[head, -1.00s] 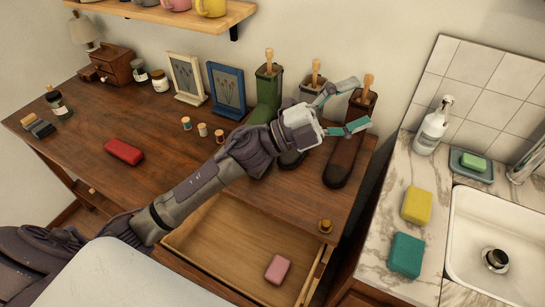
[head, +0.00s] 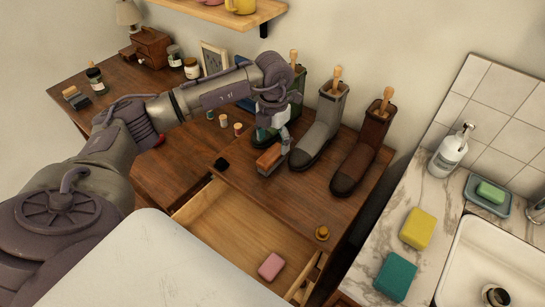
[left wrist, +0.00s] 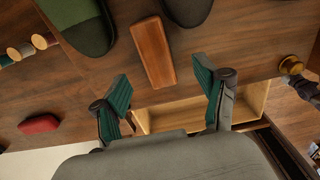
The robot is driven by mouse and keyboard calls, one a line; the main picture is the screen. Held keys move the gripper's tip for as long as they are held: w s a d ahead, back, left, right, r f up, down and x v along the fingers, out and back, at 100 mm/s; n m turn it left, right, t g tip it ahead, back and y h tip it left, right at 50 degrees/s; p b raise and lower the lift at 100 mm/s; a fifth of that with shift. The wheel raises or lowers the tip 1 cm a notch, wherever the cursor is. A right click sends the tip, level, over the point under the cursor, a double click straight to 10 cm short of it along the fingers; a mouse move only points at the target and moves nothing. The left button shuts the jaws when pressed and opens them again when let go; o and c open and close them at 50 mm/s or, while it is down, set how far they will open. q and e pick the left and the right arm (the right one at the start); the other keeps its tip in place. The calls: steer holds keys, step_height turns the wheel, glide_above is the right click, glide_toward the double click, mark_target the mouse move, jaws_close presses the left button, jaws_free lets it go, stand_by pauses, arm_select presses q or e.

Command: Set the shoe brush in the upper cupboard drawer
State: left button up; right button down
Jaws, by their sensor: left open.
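The shoe brush (head: 270,160), a block with a brown wooden top, lies on the desk in front of the boots. It also shows in the left wrist view (left wrist: 153,52), just beyond the fingertips. My left gripper (head: 279,130) is above and beside it, pointing down; its fingers (left wrist: 162,86) are spread with nothing between them. The drawer (head: 245,230) under the desk top is pulled open, with a pink block (head: 271,266) inside. It shows partly between the fingers in the left wrist view (left wrist: 185,112).
Grey (head: 322,128) and brown (head: 361,152) boots stand close behind the brush, with a green boot (head: 295,100) partly hidden by my arm. A small dark item (head: 221,163) and several spools lie left. The sink counter (head: 375,235) is at right.

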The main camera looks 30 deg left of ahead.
mark_target(272, 154)
arm_select(q)
step_height(272, 154, down, 3)
steer(key=shift+r, duration=0.1)
steer(key=f, duration=0.1)
steer(key=f+p, duration=0.1)
steer(key=f, duration=0.2)
steer(key=shift+a+f+p, duration=0.1)
steer(key=shift+a+p, duration=0.15)
steer(key=shift+p, duration=0.1)
steer(key=shift+w+f, duration=0.1)
steer(key=shift+f, duration=0.5)
jaws_close()
steer(key=shift+r, duration=0.15)
